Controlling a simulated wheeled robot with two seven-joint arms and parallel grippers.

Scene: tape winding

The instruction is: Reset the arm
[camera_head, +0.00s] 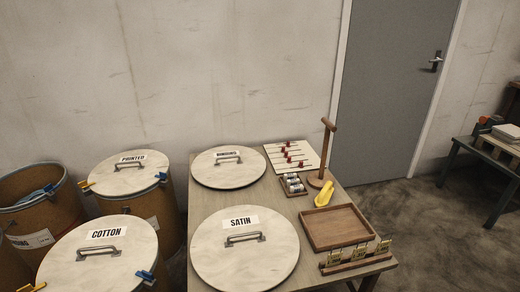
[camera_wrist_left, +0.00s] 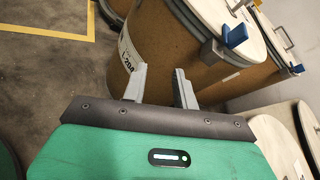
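My left gripper (camera_wrist_left: 160,85) shows in the left wrist view, its two grey fingers apart with nothing between them. It points toward the side of a brown drum (camera_wrist_left: 160,50), and I cannot tell how close it is. Neither gripper shows in the head view, so my right gripper is out of sight.
A wooden table (camera_head: 325,270) holds the SATIN lid (camera_head: 245,265), another lid (camera_head: 228,174), an empty tray (camera_head: 337,228), a wooden stand (camera_head: 326,160) and a yellow item (camera_head: 324,194). Drums with COTTON (camera_head: 90,265) and PRINTED (camera_head: 128,180) lids and an open drum (camera_head: 45,215) stand left.

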